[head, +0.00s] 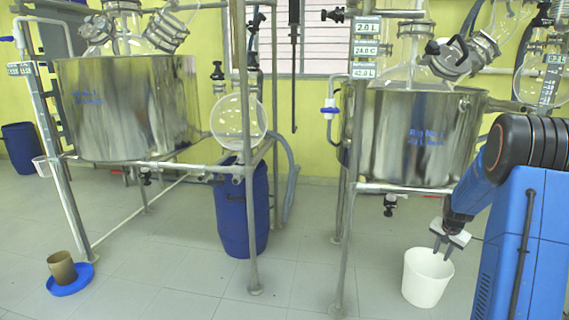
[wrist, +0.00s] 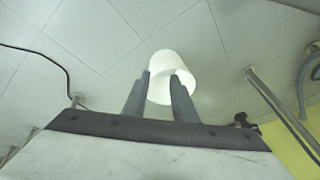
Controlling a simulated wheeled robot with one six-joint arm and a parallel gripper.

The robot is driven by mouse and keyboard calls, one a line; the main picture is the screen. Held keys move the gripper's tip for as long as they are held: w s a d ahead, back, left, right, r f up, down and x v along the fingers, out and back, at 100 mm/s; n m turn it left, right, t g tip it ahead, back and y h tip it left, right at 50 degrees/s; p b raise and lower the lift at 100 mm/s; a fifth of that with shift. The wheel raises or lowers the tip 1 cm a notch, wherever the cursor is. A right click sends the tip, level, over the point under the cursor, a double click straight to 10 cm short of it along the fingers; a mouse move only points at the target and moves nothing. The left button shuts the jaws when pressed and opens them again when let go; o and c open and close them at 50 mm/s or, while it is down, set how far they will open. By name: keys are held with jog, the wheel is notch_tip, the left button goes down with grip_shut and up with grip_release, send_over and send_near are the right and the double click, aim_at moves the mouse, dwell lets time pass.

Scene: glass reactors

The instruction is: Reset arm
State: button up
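My gripper (head: 443,248) is at the right in the head view, pointing down just above a white bucket (head: 425,281) on the floor. In the wrist view my gripper (wrist: 160,84) has its two grey fingers apart with nothing held between them. The white bucket (wrist: 173,65) shows beyond the fingertips, its open mouth facing the camera. Its inside is too bright to make out. In the head view the fingertips overlap the bucket's rim; whether they touch it I cannot tell.
Two metal reactor vessels (head: 130,110) (head: 415,135) stand in pipe frames with legs (head: 345,240) on the floor. A blue barrel (head: 242,215) stands between them. A brown cup (head: 62,268) sits on a blue dish (head: 70,285) at the lower left. The middle floor is clear.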

jog(key=s+a+r+n, duration=0.2)
jog(key=s+a+r, duration=0.35)
jog(key=a, duration=0.25)
jog(key=s+a+r+n+t, duration=0.1)
jog(key=s+a+r+n, duration=0.1)
jog(key=s+a+r, duration=0.45)
jog(key=s+a+r+n, duration=0.2)
jog(key=s+a+r, duration=0.2)
jog(key=a+r, duration=0.45)
jog(key=s+a+n, duration=0.2)
jog(key=s+a, duration=0.3)
jog(key=s, duration=0.3)
jog(key=s+a+n+y, duration=0.1)
jog(key=s+a, duration=0.4)
jog(key=s, duration=0.4)
jog(key=s+a+n+y, duration=0.1)
jog(key=s+a+n, duration=0.1)
jog(key=s+a, duration=0.3)
jog(key=s, duration=0.4)
jog(key=shift+f+n+t, duration=0.15)
jog(key=shift+n+t, duration=0.15)
jog(key=shift+d, duration=0.1)
jog(key=shift+c, duration=0.3)
